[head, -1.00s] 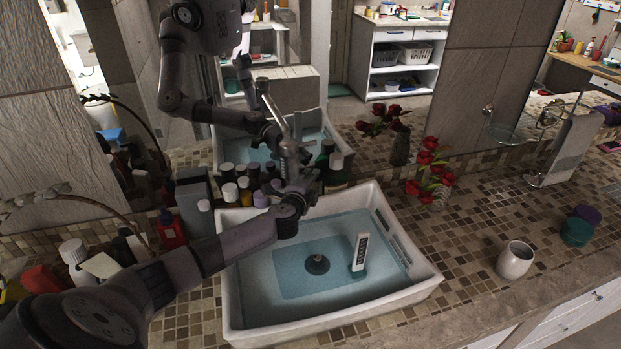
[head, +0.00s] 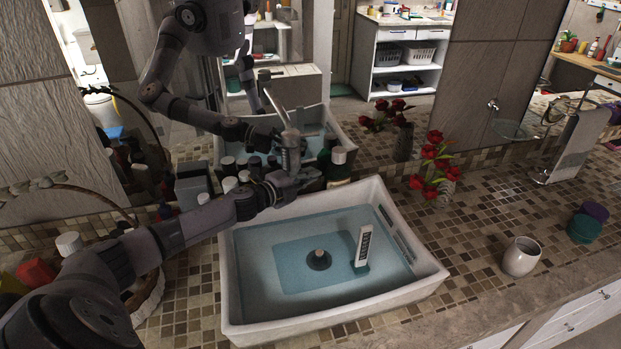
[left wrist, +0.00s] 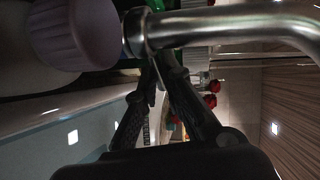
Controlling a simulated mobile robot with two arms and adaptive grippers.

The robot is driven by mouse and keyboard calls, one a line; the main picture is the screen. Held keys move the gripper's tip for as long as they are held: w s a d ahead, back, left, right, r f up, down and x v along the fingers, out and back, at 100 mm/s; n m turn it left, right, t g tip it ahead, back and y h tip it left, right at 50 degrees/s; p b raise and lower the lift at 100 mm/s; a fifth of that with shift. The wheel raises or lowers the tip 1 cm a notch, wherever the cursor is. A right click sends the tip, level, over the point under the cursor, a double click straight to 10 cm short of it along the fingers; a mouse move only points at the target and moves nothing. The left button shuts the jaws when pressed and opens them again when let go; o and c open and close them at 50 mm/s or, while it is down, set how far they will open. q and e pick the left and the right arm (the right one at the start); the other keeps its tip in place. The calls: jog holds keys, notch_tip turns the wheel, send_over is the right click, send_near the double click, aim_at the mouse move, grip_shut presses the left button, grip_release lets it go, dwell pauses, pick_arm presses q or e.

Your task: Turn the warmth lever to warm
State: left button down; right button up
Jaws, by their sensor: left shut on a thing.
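The metal faucet (head: 290,152) stands at the back edge of the white sink (head: 335,310), in front of the mirror. My left gripper (head: 308,177) is beside the faucet's lower body, reaching in from the left. In the left wrist view its two dark fingers (left wrist: 158,82) come together around a thin metal rod (left wrist: 152,66), which appears to be the warmth lever. A thick shiny faucet tube (left wrist: 235,28) crosses just above them. The fingers hide the rod's end, and the head view does not show the lever clearly. My right gripper is out of view.
Several capped bottles (head: 229,184) crowd the counter behind and left of the sink. A vase with red flowers (head: 437,165) stands right of the faucet. A white cup (head: 520,257) and a teal jar (head: 583,229) sit farther right. The sink's basin holds water.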

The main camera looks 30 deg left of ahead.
pick_arm(q)
jog(key=shift+f, duration=0.1)
jog(key=c, duration=1.7)
grip_release()
jog(key=v, duration=1.2)
